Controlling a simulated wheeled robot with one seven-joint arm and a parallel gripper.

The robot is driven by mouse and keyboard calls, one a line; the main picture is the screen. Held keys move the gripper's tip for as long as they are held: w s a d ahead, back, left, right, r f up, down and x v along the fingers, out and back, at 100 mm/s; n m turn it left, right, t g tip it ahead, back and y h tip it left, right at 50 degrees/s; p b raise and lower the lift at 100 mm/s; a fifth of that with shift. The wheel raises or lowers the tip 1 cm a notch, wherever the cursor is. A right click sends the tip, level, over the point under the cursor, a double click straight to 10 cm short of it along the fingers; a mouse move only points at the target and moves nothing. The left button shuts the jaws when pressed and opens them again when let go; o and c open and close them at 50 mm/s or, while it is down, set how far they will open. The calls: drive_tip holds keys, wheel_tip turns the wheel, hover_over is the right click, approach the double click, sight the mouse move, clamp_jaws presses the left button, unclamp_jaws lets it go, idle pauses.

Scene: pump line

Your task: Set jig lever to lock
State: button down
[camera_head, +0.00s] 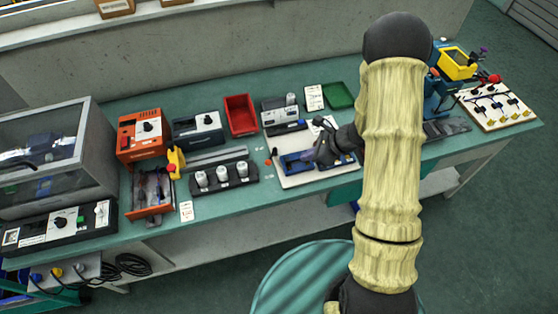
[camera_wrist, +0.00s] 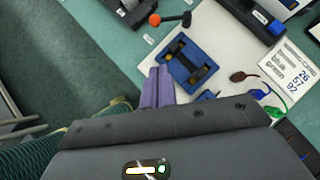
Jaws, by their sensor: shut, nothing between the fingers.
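The blue jig (camera_wrist: 180,70) lies on a pale board (camera_wrist: 222,65) in the wrist view; the blue jig also shows in the head view (camera_head: 291,165), partly behind my gripper. A dark lever with an orange ball knob (camera_wrist: 155,20) lies beyond the jig, its knob pointing left past the board's edge. The knob is a small orange spot in the head view (camera_head: 268,162). My gripper (camera_wrist: 160,72) has purple fingers, shut and empty, beside the jig's near left side and apart from the knob. In the head view my gripper (camera_head: 309,155) is over the board. I cannot read any lock marking.
A wiring card (camera_wrist: 290,68) and brown, green and blue wire ends lie right of the jig. A black holder with white-topped parts (camera_head: 224,177) stands left of the board. A red bin (camera_head: 241,114) and green tray (camera_head: 338,95) stand behind. Bench front edge is near.

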drive_tip(key=p+x, duration=0.1)
drive_tip(key=x, duration=0.7)
drive_tip(key=shift+p, duration=0.4)
drive_tip(key=a, duration=0.1)
drive_tip(key=a+p, duration=0.1)
drive_tip(key=w+a, duration=0.1)
drive_tip(key=shift+w+a+f+p, duration=0.1)
drive_tip(key=shift+f+p, duration=0.3)
drive_tip(key=shift+w+a+f, duration=0.15)
drive_tip(key=shift+a+f, duration=0.1)
drive_tip(key=shift+a, duration=0.3)
